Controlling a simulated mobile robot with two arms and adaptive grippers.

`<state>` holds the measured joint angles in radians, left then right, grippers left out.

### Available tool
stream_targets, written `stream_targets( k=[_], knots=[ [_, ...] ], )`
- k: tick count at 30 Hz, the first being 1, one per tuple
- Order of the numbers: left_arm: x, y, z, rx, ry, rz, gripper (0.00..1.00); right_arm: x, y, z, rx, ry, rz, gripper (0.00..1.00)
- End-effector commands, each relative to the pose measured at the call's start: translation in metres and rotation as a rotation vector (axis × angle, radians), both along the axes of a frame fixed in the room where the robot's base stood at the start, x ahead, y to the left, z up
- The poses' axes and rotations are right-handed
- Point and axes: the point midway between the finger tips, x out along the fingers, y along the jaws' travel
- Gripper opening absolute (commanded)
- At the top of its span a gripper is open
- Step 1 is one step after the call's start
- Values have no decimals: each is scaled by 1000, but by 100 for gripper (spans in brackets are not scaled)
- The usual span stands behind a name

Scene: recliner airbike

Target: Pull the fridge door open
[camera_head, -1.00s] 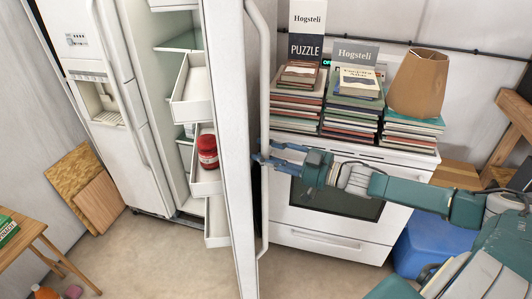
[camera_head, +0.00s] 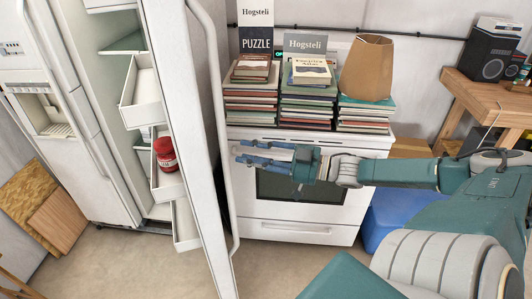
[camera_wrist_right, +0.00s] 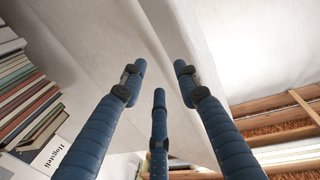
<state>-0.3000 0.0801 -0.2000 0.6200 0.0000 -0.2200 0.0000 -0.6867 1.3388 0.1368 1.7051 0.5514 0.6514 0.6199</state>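The white fridge door (camera_head: 187,130) stands open at the left of the middle in the head view. It hides part of the fridge interior, where white bins and a red jar (camera_head: 165,154) show. Its long curved handle (camera_head: 221,117) runs down the right side of the door. My right gripper (camera_head: 240,153) is just right of the handle, fingers pointing left and seemingly clear of it. In the right wrist view its blue fingers (camera_wrist_right: 160,82) are spread with nothing between them. My left gripper is not in view.
A white oven (camera_head: 305,210) stands right of the door, with stacks of books (camera_head: 305,105) and a brown lampshade (camera_head: 367,68) on top. A blue bin (camera_head: 390,215) is on the floor beside it. A wooden table (camera_head: 490,100) with a speaker (camera_head: 487,57) is at right.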

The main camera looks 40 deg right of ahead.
Motion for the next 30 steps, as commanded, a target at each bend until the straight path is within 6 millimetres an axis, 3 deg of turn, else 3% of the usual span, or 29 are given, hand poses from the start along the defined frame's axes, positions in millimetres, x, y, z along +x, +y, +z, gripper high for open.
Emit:
stream_targets(
  k=[15, 30],
  knots=[
    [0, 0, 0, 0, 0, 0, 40, -37, -21, -2, 2, 4, -2, 32],
    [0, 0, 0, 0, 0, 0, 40, -39, -23, -1, 1, 3, 0, 32]
  ],
)
